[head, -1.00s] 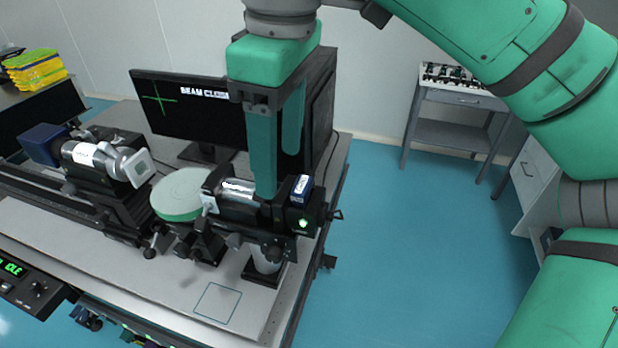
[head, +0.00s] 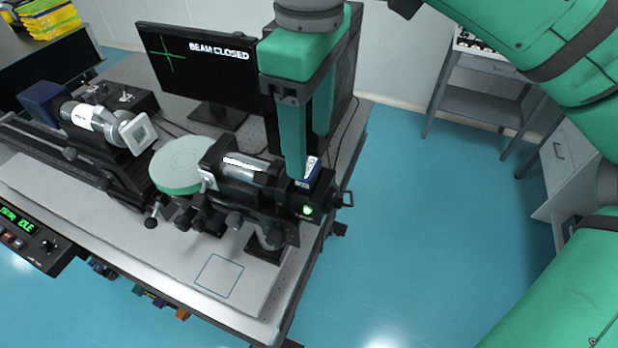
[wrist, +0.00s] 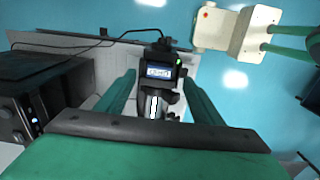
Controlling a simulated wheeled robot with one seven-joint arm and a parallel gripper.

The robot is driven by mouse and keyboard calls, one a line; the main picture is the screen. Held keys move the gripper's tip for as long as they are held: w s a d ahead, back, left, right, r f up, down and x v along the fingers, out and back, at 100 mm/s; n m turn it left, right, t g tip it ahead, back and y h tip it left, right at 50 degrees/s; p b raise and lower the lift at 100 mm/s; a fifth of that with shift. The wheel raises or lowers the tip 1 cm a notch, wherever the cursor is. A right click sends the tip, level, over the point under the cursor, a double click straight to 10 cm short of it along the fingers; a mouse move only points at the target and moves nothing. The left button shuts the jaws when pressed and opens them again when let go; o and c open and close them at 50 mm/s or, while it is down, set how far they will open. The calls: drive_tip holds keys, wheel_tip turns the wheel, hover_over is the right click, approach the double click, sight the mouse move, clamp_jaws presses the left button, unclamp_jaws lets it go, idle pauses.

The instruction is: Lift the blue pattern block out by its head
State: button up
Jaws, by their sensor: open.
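The blue pattern block (head: 313,168) sits in the top of a black housing (head: 318,192) at the right end of the projector-like device; only its head shows, with a white label. It also shows in the wrist view (wrist: 160,72), between my two fingers in the picture. My gripper (head: 308,152) is open and points down, its fingers spread. The nearer finger overlaps the left side of the block in the head view. I cannot tell whether it touches. The block's lower part is hidden in the housing.
A silver cylinder (head: 245,170) and a pale green disc (head: 182,166) lie left of the housing. A monitor (head: 195,68) reading "BEAM CLOSED" stands behind. A square outline (head: 219,276) marks a bare patch at the table's front. Blue floor lies to the right.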

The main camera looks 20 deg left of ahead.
sight(309, 167)
wheel_tip(309, 167, down, 5)
drive_tip(key=shift+w+a, duration=0.1)
idle(0.3)
drive_tip(key=c, duration=1.2)
drive_tip(key=shift+r, duration=0.15)
